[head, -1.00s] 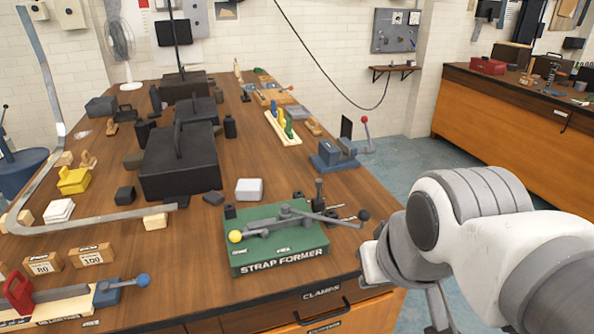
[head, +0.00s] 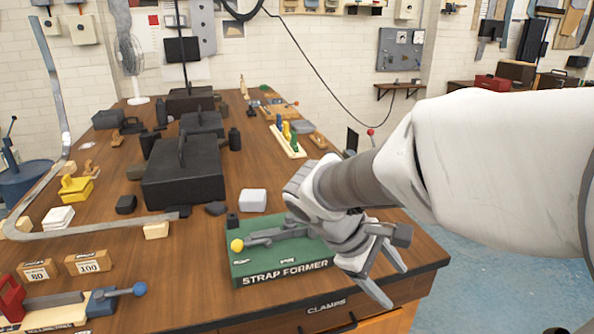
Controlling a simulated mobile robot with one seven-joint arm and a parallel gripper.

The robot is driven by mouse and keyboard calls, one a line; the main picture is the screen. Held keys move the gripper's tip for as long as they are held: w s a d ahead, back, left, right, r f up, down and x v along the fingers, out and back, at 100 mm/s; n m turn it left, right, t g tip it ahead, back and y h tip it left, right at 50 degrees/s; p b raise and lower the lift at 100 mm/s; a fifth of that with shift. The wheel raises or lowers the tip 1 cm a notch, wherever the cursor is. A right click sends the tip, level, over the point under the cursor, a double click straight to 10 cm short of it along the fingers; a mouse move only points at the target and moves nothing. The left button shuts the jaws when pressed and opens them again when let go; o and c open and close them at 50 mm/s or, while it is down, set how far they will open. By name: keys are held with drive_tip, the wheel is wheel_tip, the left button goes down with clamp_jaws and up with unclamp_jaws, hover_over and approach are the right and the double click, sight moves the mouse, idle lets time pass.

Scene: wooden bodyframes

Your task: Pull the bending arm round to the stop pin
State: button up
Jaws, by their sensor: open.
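The strap former is a green block (head: 258,262) lettered "STRAP FORMER" near the front right corner of the bench. A grey metal arm (head: 275,236) lies across its top, with a yellow ball (head: 237,245) at its left end. My gripper (head: 386,285) is open, with its fingers pointing down and to the right, at the right end of the block near the bench's front edge. My wrist and hand hide the block's right part, the dark-knobbed end of the bending arm and the upright post. I cannot make out the stop pin. I see nothing between the fingers.
A white block (head: 253,200) and a black toolbox (head: 183,178) stand behind the former. Left are number blocks (head: 88,262) and a blue-handled vice (head: 103,301). A long bent grey strap (head: 90,231) lies along the left. Free floor (head: 490,260) shows at right.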

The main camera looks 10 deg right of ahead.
drive_tip(key=w+a+f+n+t+h+b, duration=0.2)
drive_tip(key=w+a+f+n+t+h, duration=0.15)
drive_tip(key=w+n+h, duration=0.35)
drive_tip(key=w+a+f+n+t+h+b, duration=0.25)
drive_tip(key=w+a+n, duration=0.2)
drive_tip(key=w, duration=0.35)
drive_tip(key=w+r+b+x, duration=0.1)
drive_tip(key=x, duration=1.5)
drive_tip(key=shift+w+d+t, duration=0.15)
drive_tip(key=shift+t, duration=0.25)
drive_tip(key=shift+r, duration=0.15)
clamp_jaws()
